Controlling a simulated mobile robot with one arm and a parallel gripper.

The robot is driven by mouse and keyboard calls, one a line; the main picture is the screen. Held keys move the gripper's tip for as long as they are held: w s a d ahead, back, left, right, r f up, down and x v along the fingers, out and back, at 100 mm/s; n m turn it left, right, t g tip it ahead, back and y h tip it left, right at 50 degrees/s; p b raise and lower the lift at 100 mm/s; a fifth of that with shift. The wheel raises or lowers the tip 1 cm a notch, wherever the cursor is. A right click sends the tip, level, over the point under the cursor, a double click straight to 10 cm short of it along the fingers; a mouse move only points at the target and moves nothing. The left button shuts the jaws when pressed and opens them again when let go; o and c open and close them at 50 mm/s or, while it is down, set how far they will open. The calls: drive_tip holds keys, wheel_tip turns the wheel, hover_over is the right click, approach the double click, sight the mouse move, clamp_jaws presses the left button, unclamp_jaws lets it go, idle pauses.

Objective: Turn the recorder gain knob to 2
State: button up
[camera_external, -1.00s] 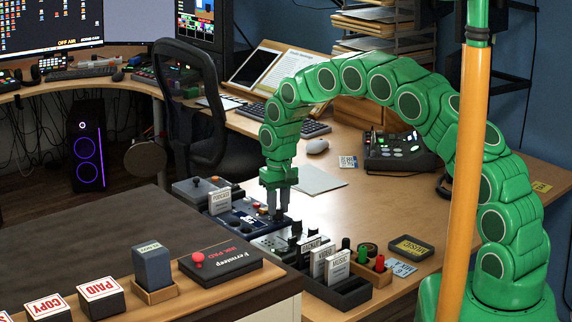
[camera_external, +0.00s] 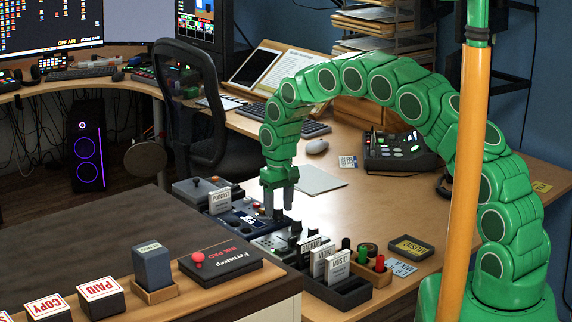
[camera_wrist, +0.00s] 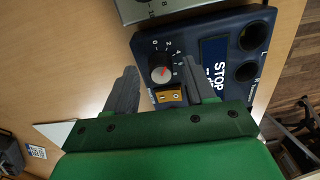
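The recorder (camera_wrist: 218,40) is a dark blue box with a STOP screen in the wrist view. Its round grey gain knob (camera_wrist: 160,74) has a red pointer aimed up and right, around the 4 to 6 side of the printed scale; the exact mark is too small to tell. My gripper (camera_wrist: 161,76) is open, with a finger on either side of the knob in the picture and visible gaps. In the external view my gripper (camera_external: 279,205) points down above the right end of the recorder (camera_external: 240,219); the knob's setting cannot be read there.
An orange-yellow switch (camera_wrist: 171,96) sits below the knob. A grey device with knobs (camera_external: 283,242) adjoins the recorder, with a dark rack of cards (camera_external: 345,292) nearer. A grey-topped unit (camera_external: 193,188) stands behind.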

sight(279, 207)
wheel_tip(279, 207, up, 7)
drive_tip(key=shift+r, duration=0.35)
idle(0.5)
drive_tip(key=shift+d, duration=0.1)
